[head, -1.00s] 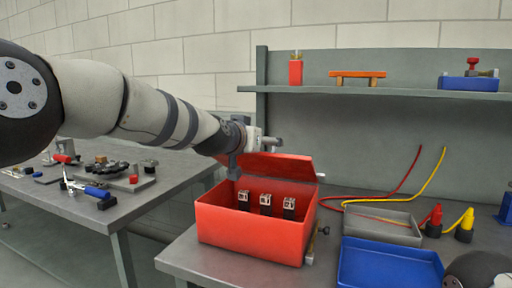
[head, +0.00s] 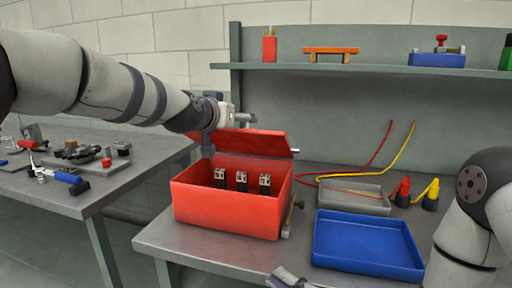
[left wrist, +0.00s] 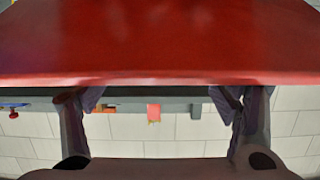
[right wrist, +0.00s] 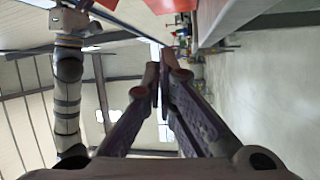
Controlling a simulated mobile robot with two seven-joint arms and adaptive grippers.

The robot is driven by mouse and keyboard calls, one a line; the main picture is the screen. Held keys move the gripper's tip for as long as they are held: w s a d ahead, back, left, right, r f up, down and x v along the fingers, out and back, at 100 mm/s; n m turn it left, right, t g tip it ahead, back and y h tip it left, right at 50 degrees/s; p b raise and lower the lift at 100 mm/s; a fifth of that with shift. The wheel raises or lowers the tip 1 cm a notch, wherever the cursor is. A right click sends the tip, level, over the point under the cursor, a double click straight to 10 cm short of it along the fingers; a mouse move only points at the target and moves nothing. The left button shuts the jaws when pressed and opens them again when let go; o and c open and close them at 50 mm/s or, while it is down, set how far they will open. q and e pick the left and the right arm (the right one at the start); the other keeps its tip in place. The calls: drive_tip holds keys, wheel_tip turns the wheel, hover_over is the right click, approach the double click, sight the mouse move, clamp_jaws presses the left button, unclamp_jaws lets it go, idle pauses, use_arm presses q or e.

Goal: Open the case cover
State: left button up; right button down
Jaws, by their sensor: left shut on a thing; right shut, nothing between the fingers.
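The red case (head: 225,212) stands on the bench with its cover (head: 255,143) raised and tilted up along the back edge. Three dark pieces with light metal tops stand inside it. My left gripper (head: 208,148) is at the cover's left end, shut on the cover; its fingertips are partly hidden. In the left wrist view the red cover (left wrist: 160,45) fills the top, between and beyond the fingers (left wrist: 160,105). My right gripper (head: 285,278) is low at the bottom edge, in front of the bench, away from the case. In the right wrist view its fingertips (right wrist: 164,68) meet, empty.
A blue tray (head: 368,268) and a grey tray (head: 355,206) lie right of the case. Red and yellow cables with plugs (head: 402,190) lie behind. A shelf (head: 350,68) spans the back. A second table (head: 100,190) with tools stands at left.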

sight(259, 141)
drive_tip(key=w+r+n, duration=0.1)
drive_tip(key=w+n, duration=0.1)
drive_tip(key=w+d+r+n+y, duration=0.1)
drive_tip(key=w+n, duration=0.1)
drive_tip(key=w+d+r+n+g, duration=0.1)
drive_tip(key=w+n, duration=0.1)
drive_tip(key=shift+d+r+n+y, duration=0.15)
drive_tip(key=shift+r+n+y, duration=0.15)
drive_tip(key=shift+r, duration=0.05)
use_arm(q)
drive_tip(key=shift+f, duration=0.15)
use_arm(e)
drive_tip(key=w+d+r+n+g+y, duration=0.2)
drive_tip(key=w+r+n+g, duration=0.1)
drive_tip(key=w+r+n, duration=0.45)
use_arm(q)
drive_tip(key=shift+f, duration=0.1)
use_arm(e)
drive_tip(key=w+a+r+n, duration=0.2)
drive_tip(key=w+a+r, duration=0.3)
drive_tip(key=a, duration=0.3)
drive_tip(key=shift+a+r, duration=0.25)
drive_tip(key=shift+r, duration=0.15)
drive_tip(key=shift+w, duration=0.1)
